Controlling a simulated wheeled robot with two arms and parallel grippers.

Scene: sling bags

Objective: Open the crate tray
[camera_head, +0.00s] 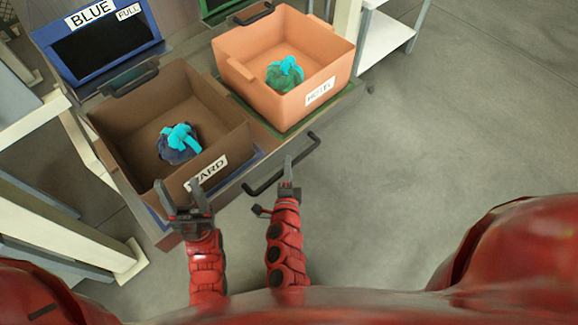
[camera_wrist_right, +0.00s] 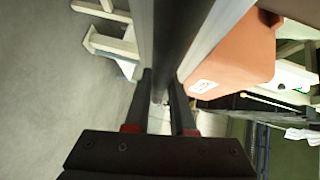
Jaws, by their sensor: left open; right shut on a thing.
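The crate tray (camera_head: 229,188) juts out from the rack and carries two crates. A black bar handle (camera_head: 262,187) runs along its front edge; it also shows as a dark bar in the right wrist view (camera_wrist_right: 176,35). My right gripper (camera_head: 288,168) is at the middle of this handle and shut on it. In the right wrist view, its fingers (camera_wrist_right: 163,88) are on either side of the bar. My left gripper (camera_head: 179,188) is open and empty, close to the front of the brown crate and the tray's left front corner.
The brown crate (camera_head: 126,117) and the orange crate (camera_head: 244,72) each hold a bag with cyan straps. A bin labelled BLUE (camera_head: 105,48) stands behind. White shelving is at left and upper right. The floor (camera_head: 430,140) at right is clear.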

